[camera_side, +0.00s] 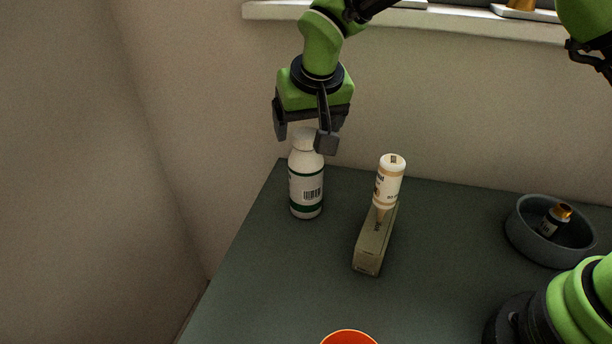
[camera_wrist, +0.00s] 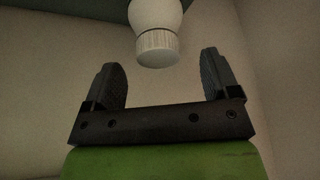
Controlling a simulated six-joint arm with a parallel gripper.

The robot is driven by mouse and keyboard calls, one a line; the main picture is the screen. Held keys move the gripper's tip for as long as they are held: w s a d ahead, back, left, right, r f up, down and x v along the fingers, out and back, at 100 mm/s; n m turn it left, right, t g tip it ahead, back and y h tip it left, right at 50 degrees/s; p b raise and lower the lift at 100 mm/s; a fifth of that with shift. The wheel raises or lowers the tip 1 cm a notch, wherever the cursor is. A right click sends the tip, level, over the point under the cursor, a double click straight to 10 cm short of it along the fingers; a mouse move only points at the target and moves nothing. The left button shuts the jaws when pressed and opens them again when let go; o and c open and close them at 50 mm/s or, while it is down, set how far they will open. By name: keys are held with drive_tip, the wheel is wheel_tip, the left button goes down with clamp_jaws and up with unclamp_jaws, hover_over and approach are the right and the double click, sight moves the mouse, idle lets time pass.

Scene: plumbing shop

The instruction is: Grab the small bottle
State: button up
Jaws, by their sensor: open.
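A white bottle (camera_side: 306,186) with green bands, a barcode and a white ribbed cap stands upright on the dark green table near its back left. A second white bottle (camera_side: 389,181) with brown lettering is at the box to its right; the box hides its lower end or bears it, I cannot tell which. My gripper (camera_side: 305,141) is open and empty at the height of the banded bottle's cap, with its fingers pointing down. In the wrist view, the white cap (camera_wrist: 157,48) shows beyond and between the two open fingers (camera_wrist: 163,80), apart from them.
A narrow beige box (camera_side: 371,246) lies right of the banded bottle. A grey round bowl (camera_side: 520,237) at the right holds a small dark bottle (camera_side: 553,221) with a gold cap. An orange rim (camera_side: 348,337) shows at the front edge. A wall stands close behind.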

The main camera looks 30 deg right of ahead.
sight(307, 134)
drive_tip(key=x, duration=0.4)
drive_tip(key=shift+s+d+f, duration=0.1)
drive_tip(key=shift+f, duration=0.05)
clamp_jaws()
